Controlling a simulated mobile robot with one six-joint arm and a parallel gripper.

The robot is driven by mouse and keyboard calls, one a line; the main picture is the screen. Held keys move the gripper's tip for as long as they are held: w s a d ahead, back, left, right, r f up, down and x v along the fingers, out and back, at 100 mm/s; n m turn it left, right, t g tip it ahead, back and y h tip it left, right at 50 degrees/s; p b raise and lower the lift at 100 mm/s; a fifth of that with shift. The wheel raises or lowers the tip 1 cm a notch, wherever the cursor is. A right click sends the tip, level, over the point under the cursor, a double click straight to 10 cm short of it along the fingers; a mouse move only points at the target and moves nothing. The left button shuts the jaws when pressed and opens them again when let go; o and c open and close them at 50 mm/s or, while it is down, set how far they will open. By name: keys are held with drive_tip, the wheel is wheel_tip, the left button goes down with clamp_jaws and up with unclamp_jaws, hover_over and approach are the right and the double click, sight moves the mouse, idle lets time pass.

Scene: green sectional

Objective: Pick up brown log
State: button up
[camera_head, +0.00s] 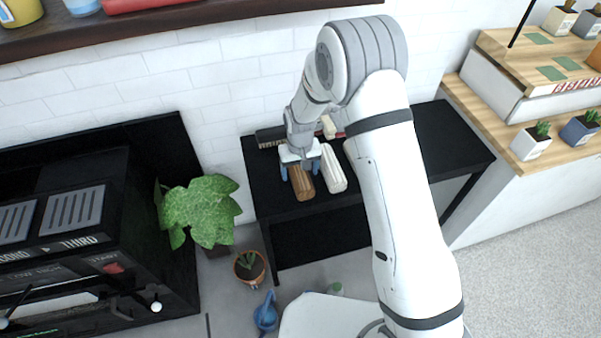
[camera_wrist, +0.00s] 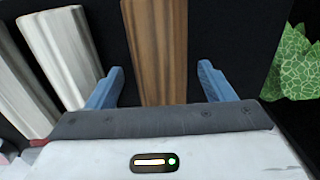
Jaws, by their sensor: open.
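The brown log (camera_head: 302,186) lies on a black table (camera_head: 282,207), near its front edge at the left. In the wrist view the brown log (camera_wrist: 157,50) runs lengthwise between the two blue fingers, with a gap on each side. My gripper (camera_head: 300,167) is open over the far part of the log. Its blue fingertips also show in the wrist view (camera_wrist: 160,78), one on each side of the log and apart from it. The log's far end is hidden behind my gripper in the head view.
A whitish log (camera_head: 334,170) lies close beside the brown log on its right. A dark brush-like item (camera_head: 269,137) lies behind. A leafy plant (camera_head: 203,208) stands left of the table, by a black machine (camera_head: 90,220). My arm covers the table's middle; its right part is clear.

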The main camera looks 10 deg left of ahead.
wheel_tip(320, 180, down, 2)
drive_tip(key=shift+f, duration=0.15)
drive_tip(key=c, duration=1.2)
drive_tip(key=shift+c, duration=0.2)
